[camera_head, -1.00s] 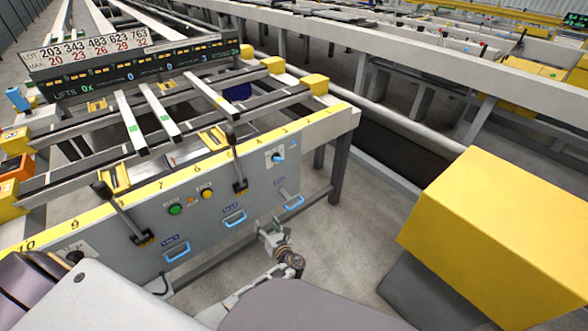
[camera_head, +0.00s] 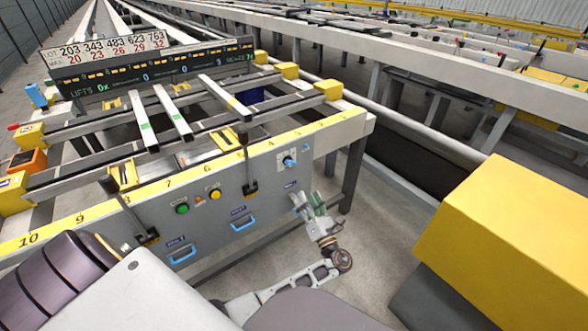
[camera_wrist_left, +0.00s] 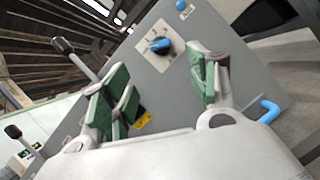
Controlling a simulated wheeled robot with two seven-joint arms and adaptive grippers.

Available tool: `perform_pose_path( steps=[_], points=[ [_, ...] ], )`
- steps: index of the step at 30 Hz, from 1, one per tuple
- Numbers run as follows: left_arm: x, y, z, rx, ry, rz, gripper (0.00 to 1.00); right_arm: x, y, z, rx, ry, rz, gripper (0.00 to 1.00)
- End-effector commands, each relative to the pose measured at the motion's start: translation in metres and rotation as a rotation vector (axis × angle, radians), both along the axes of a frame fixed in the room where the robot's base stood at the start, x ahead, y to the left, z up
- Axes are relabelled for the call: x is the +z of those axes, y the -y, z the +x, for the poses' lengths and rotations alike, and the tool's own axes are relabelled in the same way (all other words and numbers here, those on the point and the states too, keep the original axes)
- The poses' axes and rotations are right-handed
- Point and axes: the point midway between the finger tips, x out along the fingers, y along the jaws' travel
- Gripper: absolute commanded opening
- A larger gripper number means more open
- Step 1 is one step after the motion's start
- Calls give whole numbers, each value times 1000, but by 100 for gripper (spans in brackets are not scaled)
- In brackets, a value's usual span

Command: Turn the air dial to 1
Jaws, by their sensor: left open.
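The air dial (camera_head: 289,161) is a blue knob on a white plate near the right end of the grey front panel (camera_head: 225,195). In the left wrist view the blue knob (camera_wrist_left: 160,45) sits on its dark base, ahead of and between the fingertips. Its markings are too small to read. My left gripper (camera_head: 312,199) is open and empty, below and slightly right of the dial, apart from it. Its green-padded fingers (camera_wrist_left: 162,80) point at the panel in the left wrist view. My right gripper is not in view.
Blue handles (camera_head: 243,224) stick out along the panel's lower part. A black lever (camera_head: 250,188) stands left of the dial, with a green button (camera_head: 182,209) and yellow button (camera_head: 214,195) farther left. A large yellow box (camera_head: 510,235) stands at right. Floor between is clear.

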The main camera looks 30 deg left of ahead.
Motion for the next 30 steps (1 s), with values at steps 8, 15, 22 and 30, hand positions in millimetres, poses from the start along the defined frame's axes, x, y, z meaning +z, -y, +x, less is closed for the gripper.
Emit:
perform_pose_path(
  steps=[8,15,22,30],
  points=[
    [3,-9,6,0,0,0,59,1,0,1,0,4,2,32],
    [11,-29,20,0,1,1,59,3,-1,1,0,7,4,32],
    [21,-53,35,0,1,0,59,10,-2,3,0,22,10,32],
    [33,-81,54,0,0,0,59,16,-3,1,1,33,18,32]
  ],
)
